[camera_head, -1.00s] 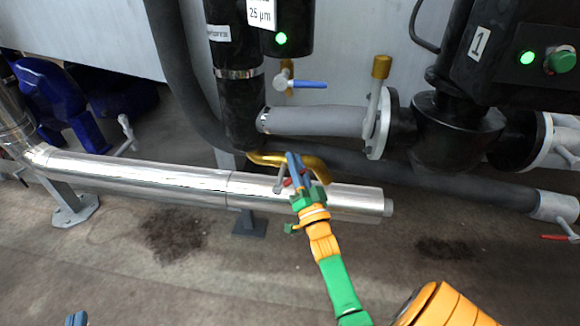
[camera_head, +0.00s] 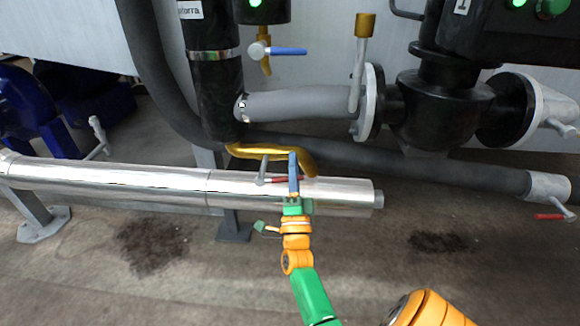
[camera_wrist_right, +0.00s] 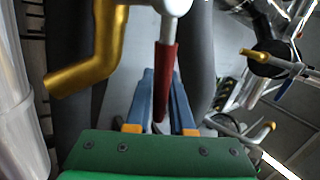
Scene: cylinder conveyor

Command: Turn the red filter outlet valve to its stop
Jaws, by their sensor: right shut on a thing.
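The red valve handle (camera_head: 286,180) lies nearly level in the head view, in front of the brass pipe (camera_head: 262,150) and the silver pipe. A grey valve stem (camera_head: 263,169) stands at its left end. My right gripper (camera_head: 293,160) reaches up from below, its blue fingers crossing the handle. In the right wrist view the red handle (camera_wrist_right: 166,72) runs lengthwise between the two blue fingers (camera_wrist_right: 168,82), which are shut on it. The far end of the handle joins a light valve body (camera_wrist_right: 172,6). My left gripper is not in view.
The silver pipe (camera_head: 140,182) runs across below the valve. A second red handle (camera_head: 550,217) is at far right. A blue-handled valve (camera_head: 287,51), a grey pipe (camera_head: 300,103) and black housings stand behind. Floor in front is open.

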